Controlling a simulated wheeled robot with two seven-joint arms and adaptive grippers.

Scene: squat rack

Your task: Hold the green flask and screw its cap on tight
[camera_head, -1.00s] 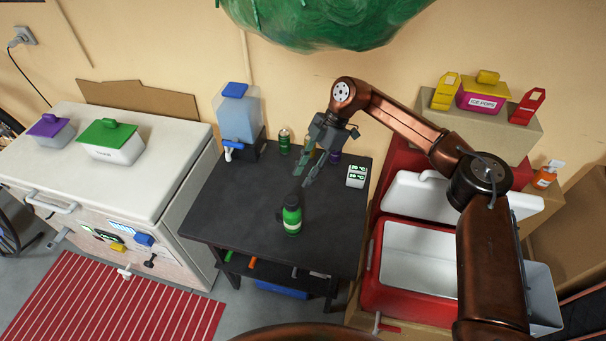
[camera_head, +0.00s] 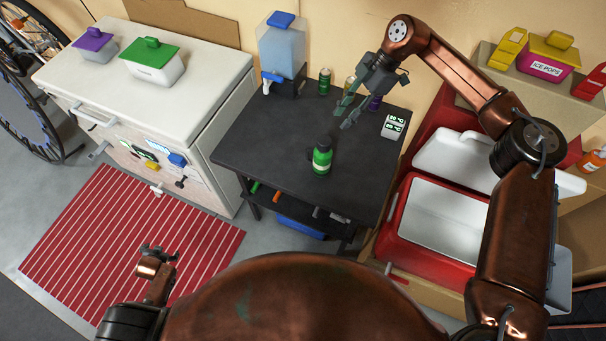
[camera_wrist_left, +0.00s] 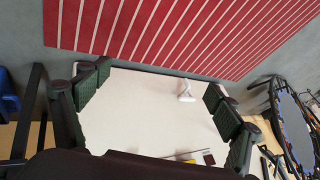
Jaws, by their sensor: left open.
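The green flask (camera_head: 322,160) stands upright near the front of the dark table (camera_head: 268,125). A dark cap (camera_head: 325,142) shows at its top; I cannot tell how tightly it sits. My right gripper (camera_head: 347,112) is above the table, behind and up from the flask, apart from it. Its fingers are spread with nothing between them. My left gripper (camera_head: 158,252) is low over the striped mat, far left of the table. In the left wrist view, its fingers (camera_wrist_left: 160,105) are wide apart and empty, with a white surface beyond.
Small bottles, including a green can (camera_head: 325,80), and a white display box (camera_head: 393,126) stand at the table's back. A water dispenser (camera_head: 281,55) is at the back left corner. A white chest (camera_head: 205,60) is left; a red cooler (camera_head: 440,225) is right.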

